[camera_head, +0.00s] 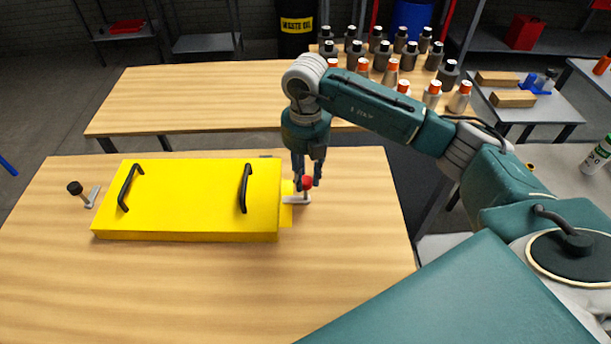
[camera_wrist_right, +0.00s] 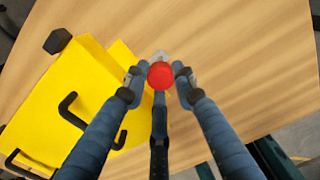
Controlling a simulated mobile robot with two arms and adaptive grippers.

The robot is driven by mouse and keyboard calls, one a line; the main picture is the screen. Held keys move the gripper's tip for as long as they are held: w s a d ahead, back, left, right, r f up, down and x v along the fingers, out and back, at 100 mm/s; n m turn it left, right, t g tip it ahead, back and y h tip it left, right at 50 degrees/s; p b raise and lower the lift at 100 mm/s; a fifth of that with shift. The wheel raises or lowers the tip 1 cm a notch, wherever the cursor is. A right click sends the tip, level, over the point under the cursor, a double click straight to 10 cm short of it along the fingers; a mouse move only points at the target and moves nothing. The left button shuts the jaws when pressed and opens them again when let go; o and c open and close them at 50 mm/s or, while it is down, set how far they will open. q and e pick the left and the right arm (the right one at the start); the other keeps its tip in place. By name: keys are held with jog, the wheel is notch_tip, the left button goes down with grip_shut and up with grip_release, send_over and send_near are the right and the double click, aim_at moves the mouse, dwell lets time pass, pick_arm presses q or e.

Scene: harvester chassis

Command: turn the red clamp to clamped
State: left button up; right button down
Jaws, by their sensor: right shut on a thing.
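The red clamp (camera_head: 307,183) has a red round knob and a grey metal base, at the right end of the yellow cover (camera_head: 185,198). The base lies against a yellow tab on the cover's right edge. My right gripper (camera_head: 306,179) points down from above, shut on the red knob. In the right wrist view the red knob (camera_wrist_right: 161,75) lies between the fingers of my right gripper (camera_wrist_right: 159,82), and the clamp's lower parts are mostly hidden. My left gripper is not in view.
The cover has two black handles (camera_head: 245,188). A clamp with a black knob (camera_head: 75,188) stands left of it. The wooden table (camera_head: 340,270) is clear in front. Several bottles (camera_head: 390,75) stand on another table behind. A black block-like part (camera_wrist_right: 57,40) is beside the cover.

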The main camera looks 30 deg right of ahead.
jog(key=shift+w+d+r, duration=0.2)
jog(key=shift+w+r, duration=0.1)
jog(key=shift+r, duration=0.05)
jog(key=c, duration=1.6)
grip_release()
jog(key=shift+o, duration=1)
jog(key=shift+s+f, duration=0.1)
jog(key=shift+f, duration=0.1)
notch_tip(320, 180, up, 12)
